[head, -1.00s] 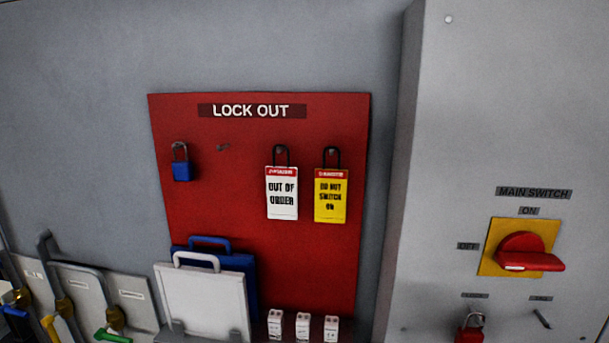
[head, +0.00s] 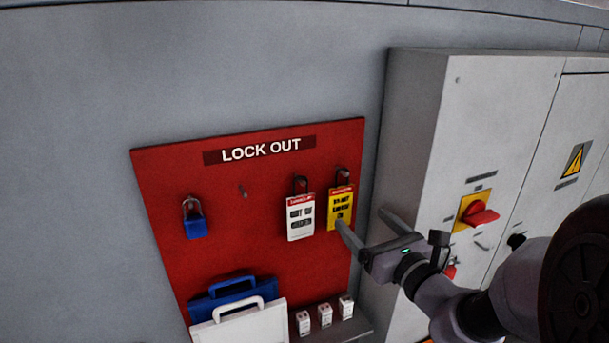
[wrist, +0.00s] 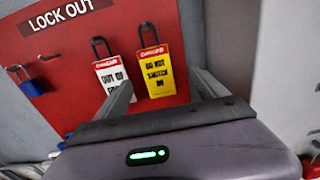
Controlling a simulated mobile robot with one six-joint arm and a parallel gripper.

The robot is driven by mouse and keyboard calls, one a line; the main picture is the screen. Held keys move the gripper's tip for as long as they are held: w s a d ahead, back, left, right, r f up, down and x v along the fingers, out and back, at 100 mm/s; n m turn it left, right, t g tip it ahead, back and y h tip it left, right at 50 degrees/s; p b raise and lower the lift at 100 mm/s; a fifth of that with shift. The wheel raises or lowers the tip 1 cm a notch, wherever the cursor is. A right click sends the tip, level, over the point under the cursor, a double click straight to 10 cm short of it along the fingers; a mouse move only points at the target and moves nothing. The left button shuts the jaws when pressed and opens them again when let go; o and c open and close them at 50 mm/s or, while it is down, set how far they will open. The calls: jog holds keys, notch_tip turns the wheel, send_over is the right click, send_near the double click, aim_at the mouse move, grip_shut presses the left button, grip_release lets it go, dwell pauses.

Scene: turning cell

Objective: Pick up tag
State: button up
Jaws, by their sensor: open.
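Two tags hang by black loops from pegs on the red LOCK OUT board (head: 230,180). The yellow DO NOT SWITCH ON tag (head: 340,208) is on the right, and the white OUT OF ORDER tag (head: 300,217) is beside it on the left. My gripper (head: 362,217) is open and empty in front of the board, at its right edge. In the wrist view the yellow tag (wrist: 158,72) shows between my two fingers. The left finger partly covers the white tag (wrist: 110,75). How far the fingertips are from the yellow tag is hard to tell.
A blue padlock (head: 196,228) hangs at the board's left, next to a bare peg (head: 242,191). Below are a white case (head: 240,325), a blue case (head: 205,303) and small white blocks (head: 325,315) on a shelf. The grey cabinet (head: 455,130) with a red switch stands close on the right.

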jog(key=x, duration=0.5)
jog(key=p+x, duration=0.1)
jog(key=x, duration=0.2)
jog(key=shift+s+a+f, duration=0.1)
jog(key=shift+a+f, duration=0.1)
jog(key=shift+a, duration=0.2)
jog(key=shift+s, duration=0.1)
jog(key=shift+s+d, duration=0.1)
jog(key=shift+c, duration=1.3)
jog(key=c, duration=1.2)
jog(key=shift+r, duration=0.25)
jog(key=b, duration=0.8)
send_near(341, 203)
jog(key=v, duration=0.3)
jog(key=r+v, duration=0.1)
jog(key=v, duration=0.5)
jog(key=shift+s+r, duration=0.1)
jog(key=shift+r, duration=0.2)
